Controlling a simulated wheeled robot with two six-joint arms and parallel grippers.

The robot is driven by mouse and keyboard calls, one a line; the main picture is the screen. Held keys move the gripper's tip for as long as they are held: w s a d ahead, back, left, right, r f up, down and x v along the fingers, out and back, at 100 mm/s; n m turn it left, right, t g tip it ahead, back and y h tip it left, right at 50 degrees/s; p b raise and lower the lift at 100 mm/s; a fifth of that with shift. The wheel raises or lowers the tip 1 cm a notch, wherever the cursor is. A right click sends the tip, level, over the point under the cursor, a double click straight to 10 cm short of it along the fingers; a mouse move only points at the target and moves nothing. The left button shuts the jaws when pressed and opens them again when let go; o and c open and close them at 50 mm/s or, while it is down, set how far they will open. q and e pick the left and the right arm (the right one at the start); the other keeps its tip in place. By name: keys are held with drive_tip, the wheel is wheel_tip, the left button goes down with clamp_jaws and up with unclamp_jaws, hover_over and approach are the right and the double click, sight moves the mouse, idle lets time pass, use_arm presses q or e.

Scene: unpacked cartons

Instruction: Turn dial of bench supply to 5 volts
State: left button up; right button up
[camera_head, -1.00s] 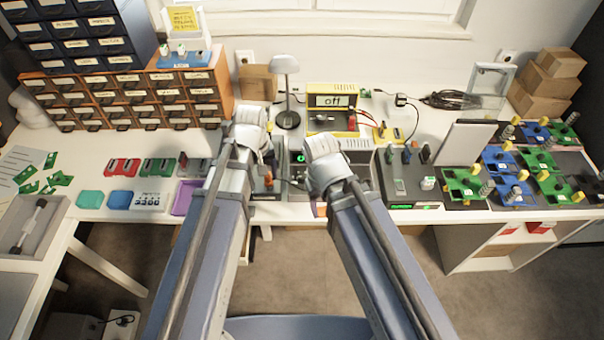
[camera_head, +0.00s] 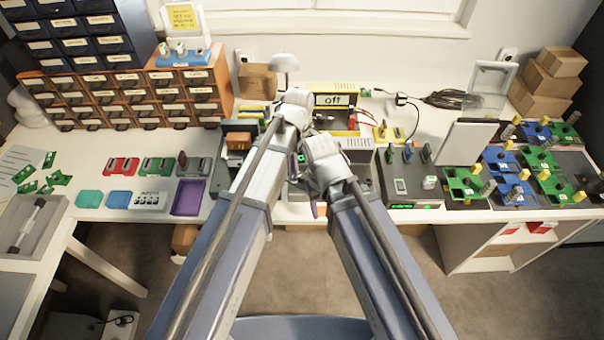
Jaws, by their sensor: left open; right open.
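The yellow bench supply (camera_head: 367,101) stands at the back middle of the bench, and its dark display (camera_head: 334,100) reads "off". Red leads come from its right side. My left gripper (camera_head: 297,97) is open in front of the supply's left part and hides much of it. I cannot make out the dial clearly, nor whether the gripper touches it. My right gripper (camera_head: 321,145) is open, lower and nearer, over a grey unit with a small green readout (camera_head: 301,158). My grippers and arms cover most of that unit.
A lamp (camera_head: 285,64) stands behind my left gripper. A dark station with a green light (camera_head: 408,205) is to the right, beside several green and blue boards. Drawer cabinets (camera_head: 125,95) and small trays (camera_head: 188,198) are on the left.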

sight(302, 175)
use_arm(q)
drive_tip(key=f+b, duration=0.6)
drive_tip(key=f, duration=0.1)
drive_tip(key=shift+w+d+f+b, duration=0.1)
drive_tip(key=shift+w+b, duration=0.1)
drive_tip(key=shift+b, duration=0.1)
clamp_jaws()
idle(0.4)
